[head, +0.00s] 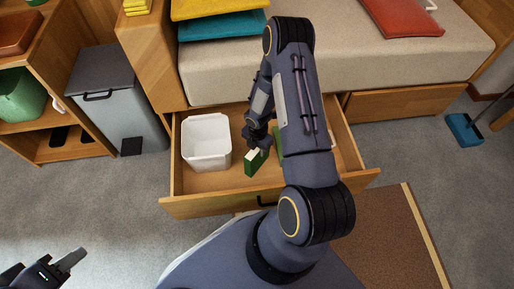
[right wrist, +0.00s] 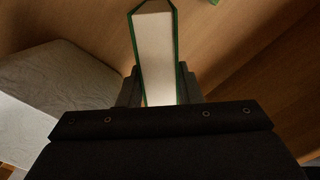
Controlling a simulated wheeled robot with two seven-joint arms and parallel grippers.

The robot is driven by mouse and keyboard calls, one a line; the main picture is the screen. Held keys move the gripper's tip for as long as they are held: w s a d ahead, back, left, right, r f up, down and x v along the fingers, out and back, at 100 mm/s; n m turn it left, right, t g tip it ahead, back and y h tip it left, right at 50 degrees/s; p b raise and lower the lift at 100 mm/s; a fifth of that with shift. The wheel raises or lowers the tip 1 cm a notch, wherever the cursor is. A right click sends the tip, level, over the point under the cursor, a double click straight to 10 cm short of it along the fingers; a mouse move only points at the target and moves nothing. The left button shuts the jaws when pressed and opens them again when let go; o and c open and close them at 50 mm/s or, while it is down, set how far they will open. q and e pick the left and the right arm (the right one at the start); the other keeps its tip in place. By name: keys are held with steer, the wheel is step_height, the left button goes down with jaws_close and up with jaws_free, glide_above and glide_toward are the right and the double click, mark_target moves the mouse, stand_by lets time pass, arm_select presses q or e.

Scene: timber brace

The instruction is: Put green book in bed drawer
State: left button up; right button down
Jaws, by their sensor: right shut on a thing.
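The green book (head: 252,164) is inside the open bed drawer (head: 225,205), standing up with its white page edge showing. My right gripper (head: 258,146) reaches down into the drawer and is shut on the book. In the right wrist view the book (right wrist: 155,50) is between the two fingers, pages facing the camera. I cannot tell whether the book touches the drawer floor. My left gripper (head: 68,262) is at the lower left, away from the drawer, and its jaw opening is unclear.
A white bin (head: 207,146) stands in the drawer left of the book. Another green item (head: 278,141) shows partly behind my right arm. A grey trash can (head: 120,110) and a wooden shelf (head: 75,150) are at left. The bed (head: 390,60) rises behind.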

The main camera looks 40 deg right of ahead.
steer(key=shift+f, duration=0.2)
steer(key=c, duration=1)
jaws_free()
steer(key=shift+c, duration=0.2)
